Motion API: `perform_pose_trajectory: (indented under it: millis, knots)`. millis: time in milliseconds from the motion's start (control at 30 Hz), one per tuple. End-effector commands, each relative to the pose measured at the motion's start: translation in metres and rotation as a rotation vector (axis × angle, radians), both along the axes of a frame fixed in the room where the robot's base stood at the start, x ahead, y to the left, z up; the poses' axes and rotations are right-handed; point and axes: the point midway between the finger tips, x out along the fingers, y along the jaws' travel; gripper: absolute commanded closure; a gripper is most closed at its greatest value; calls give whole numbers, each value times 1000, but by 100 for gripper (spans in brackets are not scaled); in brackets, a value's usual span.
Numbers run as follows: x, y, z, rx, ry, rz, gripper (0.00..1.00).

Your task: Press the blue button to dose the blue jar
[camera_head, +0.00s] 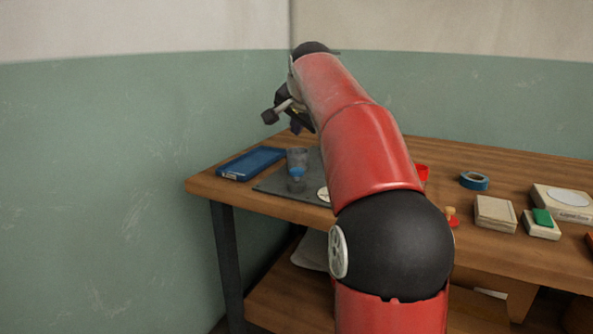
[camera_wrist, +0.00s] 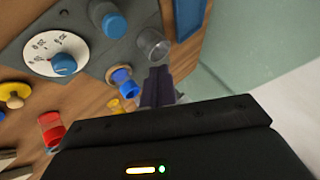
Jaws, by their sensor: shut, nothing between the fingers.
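In the wrist view a raised round blue button (camera_wrist: 110,22) stands on a dark grey plate (camera_wrist: 85,15) at the top. A small blue cylinder (camera_wrist: 127,88), seemingly the blue jar, is left of my gripper (camera_wrist: 158,76). My gripper's dark fingers are together and empty, apart from the button. In the head view my gripper (camera_head: 296,122) hangs above the grey plate (camera_head: 270,184), partly hidden by my arm. A clear and blue piece (camera_head: 297,163) stands below it; I cannot tell which part it is.
A white dial (camera_wrist: 45,42) with a blue knob and a clear cup (camera_wrist: 154,43) flank the button. A red jar (camera_wrist: 52,128) and yellow knob (camera_wrist: 14,94) are at left. A blue tray (camera_head: 250,163), tape roll (camera_head: 474,180) and boxes (camera_head: 495,213) lie on the wooden table.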

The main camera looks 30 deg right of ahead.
Motion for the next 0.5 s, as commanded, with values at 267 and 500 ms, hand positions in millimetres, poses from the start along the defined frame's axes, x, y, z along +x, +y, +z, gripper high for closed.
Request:
perform_pose_trajectory:
  millis: [267,500]
  knots:
    - [0,0,-48,-1,-1,-1,100]
    - [0,0,-68,0,0,0,100]
